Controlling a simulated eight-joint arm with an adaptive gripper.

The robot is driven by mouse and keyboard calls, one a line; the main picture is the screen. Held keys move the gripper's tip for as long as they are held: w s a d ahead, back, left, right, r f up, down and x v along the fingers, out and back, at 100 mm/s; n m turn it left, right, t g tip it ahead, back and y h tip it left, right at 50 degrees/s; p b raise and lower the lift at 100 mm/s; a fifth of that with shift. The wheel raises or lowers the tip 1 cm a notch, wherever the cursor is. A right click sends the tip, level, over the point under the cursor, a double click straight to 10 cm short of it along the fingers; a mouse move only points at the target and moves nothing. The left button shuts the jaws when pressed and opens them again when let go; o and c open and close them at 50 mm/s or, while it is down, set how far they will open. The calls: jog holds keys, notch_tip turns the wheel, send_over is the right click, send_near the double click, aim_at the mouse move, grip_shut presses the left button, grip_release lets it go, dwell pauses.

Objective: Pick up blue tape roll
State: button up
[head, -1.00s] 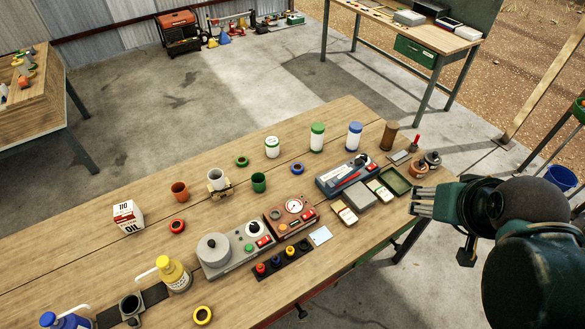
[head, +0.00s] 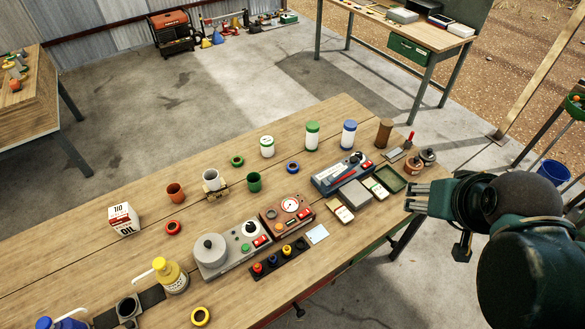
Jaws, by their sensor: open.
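Green (head: 237,161), red (head: 173,227) and yellow (head: 201,316) rolls lie on the bench. A blue-grey device (head: 342,174), card boxes (head: 340,213) and a green tray (head: 390,180) stand between my gripper and the blue roll. Lidded jars (head: 312,136) stand behind it.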

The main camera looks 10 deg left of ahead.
dwell(0.5)
jog(key=w+a+f+n+g+b, duration=0.1)
jog(key=w+a+f+n+g, duration=0.1)
jog(key=w+a+n, duration=0.55)
jog(key=w+a+f+n+g+b, duration=0.1)
jog(key=w+a+n+g, duration=0.1)
jog(key=w+a, duration=1)
jog(key=w+a+f+n+g, duration=0.1)
jog(key=w+a+f+n, duration=0.2)
jog(key=w+a+f, duration=0.2)
jog(key=w+a+f+n+g+b, duration=0.1)
jog(key=w+a+f+n, duration=0.2)
jog(key=w+a+f, duration=0.2)
jog(key=w+a+f+n+g+b, duration=0.1)
jog(key=w+a+f+n, duration=0.2)
jog(key=w+a+f, duration=0.3)
jog(key=a+f, duration=0.4)
jog(key=f, duration=0.4)
jog(key=shift+f+n, duration=0.35)
jog(key=shift+f, duration=0.05)
jog(key=shift+f, duration=0.1)
jog(key=shift+f, duration=1.2)
